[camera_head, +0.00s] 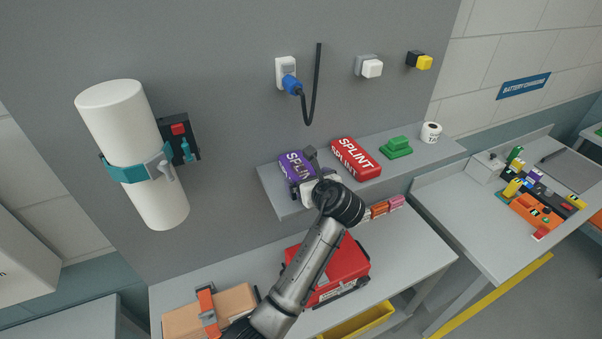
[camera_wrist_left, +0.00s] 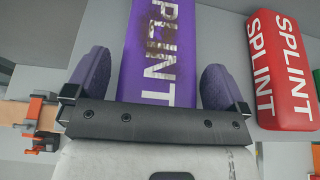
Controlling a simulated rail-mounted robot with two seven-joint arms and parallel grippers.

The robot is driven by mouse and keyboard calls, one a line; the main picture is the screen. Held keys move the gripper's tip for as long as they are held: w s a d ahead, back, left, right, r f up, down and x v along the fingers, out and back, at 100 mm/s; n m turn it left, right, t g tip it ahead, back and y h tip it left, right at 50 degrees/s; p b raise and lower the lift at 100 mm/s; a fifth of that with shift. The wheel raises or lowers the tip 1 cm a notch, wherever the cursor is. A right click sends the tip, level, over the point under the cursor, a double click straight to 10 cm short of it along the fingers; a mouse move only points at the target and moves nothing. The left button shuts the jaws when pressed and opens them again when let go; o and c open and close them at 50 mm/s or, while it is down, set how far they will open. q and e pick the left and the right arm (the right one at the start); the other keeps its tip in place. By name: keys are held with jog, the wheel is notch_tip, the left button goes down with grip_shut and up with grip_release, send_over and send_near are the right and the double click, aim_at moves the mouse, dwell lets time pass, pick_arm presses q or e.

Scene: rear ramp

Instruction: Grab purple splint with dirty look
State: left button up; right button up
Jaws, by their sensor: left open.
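The purple splint (camera_head: 297,165) lies on the grey wall shelf, at its left part. In the left wrist view the purple splint (camera_wrist_left: 151,50) shows brown dirty smears over its white lettering. My left gripper (camera_head: 308,176) is at the near side of the splint. In the left wrist view the left gripper (camera_wrist_left: 152,85) is open, with one finger on each side of the splint and a gap on both sides. The near end of the splint is hidden behind the gripper. My right gripper is not in view.
A red splint (camera_head: 355,158) lies just right on the shelf (camera_head: 399,168), then a green object (camera_head: 396,147) and a white roll (camera_head: 430,132). Below, a red case (camera_head: 340,262) and a strapped brown box (camera_head: 230,302) stand on a bench. A white cylinder (camera_head: 115,110) hangs at left.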

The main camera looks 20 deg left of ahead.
pick_arm(q)
jog(key=shift+c, duration=0.2)
jog(key=c, duration=0.8)
jog(key=shift+r, duration=0.15)
